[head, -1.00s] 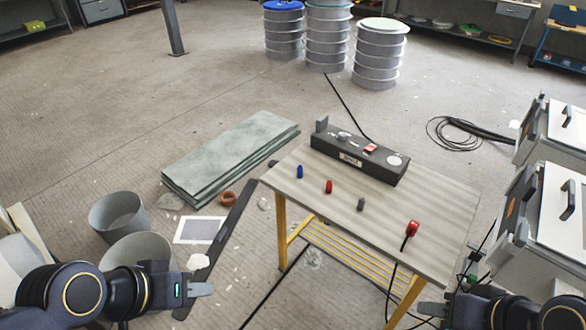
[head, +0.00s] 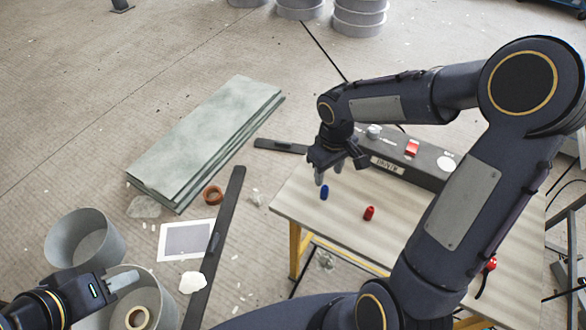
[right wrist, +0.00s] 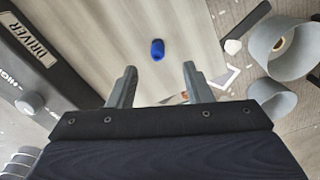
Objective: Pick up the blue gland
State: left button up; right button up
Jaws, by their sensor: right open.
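The blue gland (head: 324,192) stands on the table (head: 300,212) near its left end. In the right wrist view the blue gland (right wrist: 158,49) lies ahead of the fingertips, roughly midway between them. My right gripper (head: 330,176) is above the table, close to the gland and apart from it. It is open and empty, its two fingers (right wrist: 156,76) spread in the right wrist view. My left gripper (head: 124,280) is at the lower left, over a grey bucket, away from the table; its finger gap cannot be made out.
A red gland (head: 369,213) stands right of the blue one. A dark control box (head: 398,168) with a red switch (head: 411,148) runs along the table's back. My right arm hides much of the table's right side. Green sheets (head: 210,140) lie on the floor.

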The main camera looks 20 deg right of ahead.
aim_at(325, 186)
jog(key=shift+w+a+f, duration=0.2)
jog(key=shift+w+f, duration=0.3)
jog(key=shift+w, duration=0.2)
jog(key=shift+w+f, duration=0.1)
jog(key=shift+f, duration=0.25)
jog(key=f, duration=0.6)
jog(key=shift+s+d+f+b, duration=0.3)
jog(key=shift+s+f+b, duration=0.05)
jog(key=shift+c, duration=0.4)
grip_shut()
